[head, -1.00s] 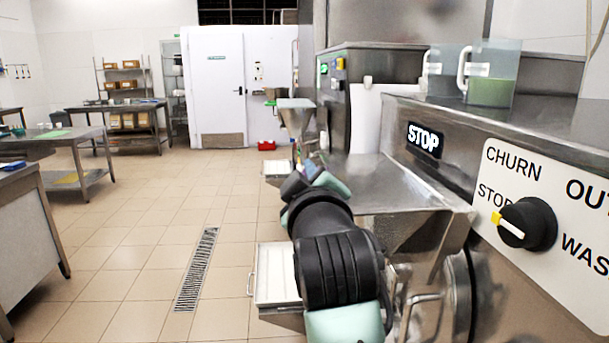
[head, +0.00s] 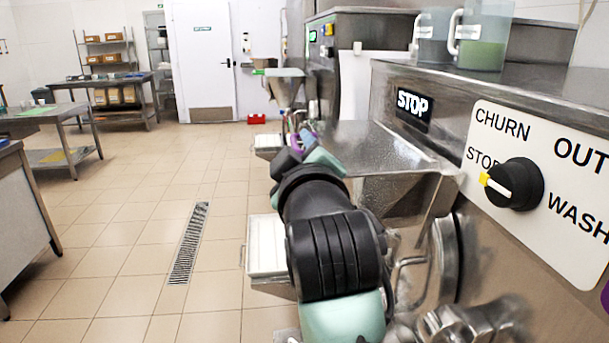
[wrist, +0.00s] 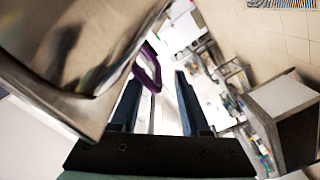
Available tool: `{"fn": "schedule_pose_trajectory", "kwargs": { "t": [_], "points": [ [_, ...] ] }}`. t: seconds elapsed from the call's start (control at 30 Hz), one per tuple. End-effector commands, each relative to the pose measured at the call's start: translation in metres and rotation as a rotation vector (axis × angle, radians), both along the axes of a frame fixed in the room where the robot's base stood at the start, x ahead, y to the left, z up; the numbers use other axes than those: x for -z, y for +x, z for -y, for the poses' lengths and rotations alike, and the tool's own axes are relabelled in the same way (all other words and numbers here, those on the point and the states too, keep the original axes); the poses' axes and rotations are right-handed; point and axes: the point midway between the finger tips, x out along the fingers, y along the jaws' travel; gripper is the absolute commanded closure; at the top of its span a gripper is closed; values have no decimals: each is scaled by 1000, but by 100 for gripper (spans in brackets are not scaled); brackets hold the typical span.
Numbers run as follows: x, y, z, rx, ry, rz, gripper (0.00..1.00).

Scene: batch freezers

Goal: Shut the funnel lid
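The near machine's funnel (head: 400,195) is steel and juts from its front under a flat steel plate (head: 375,145). I cannot tell whether this plate is the lid or the funnel's top. My gripper (head: 298,128) is at the plate's far left side, partly hidden behind my wrist. In the wrist view the gripper (wrist: 155,80) has its two dark fingers apart. A purple handle-like loop (wrist: 149,68) shows beside the left finger, near a shiny steel panel (wrist: 75,55). I see no clear grip on it.
The black dial (head: 513,184) points to STOP, below a lit STOP sign (head: 413,105). Jugs (head: 480,35) stand on the machine top. A white tray (head: 266,245) sits low beside my arm. A second machine (head: 325,60) stands beyond.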

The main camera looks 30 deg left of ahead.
Motion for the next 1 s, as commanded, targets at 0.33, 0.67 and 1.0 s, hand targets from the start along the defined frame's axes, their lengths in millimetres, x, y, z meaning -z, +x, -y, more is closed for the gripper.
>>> {"fn": "schedule_pose_trajectory", "kwargs": {
  "t": [0.33,0.67,1.0],
  "points": [
    [1,-58,41,4,2,-1,58],
    [0,-81,56,2,1,-3,58],
    [-1,-81,56,2,0,-2,58]
  ]
}}
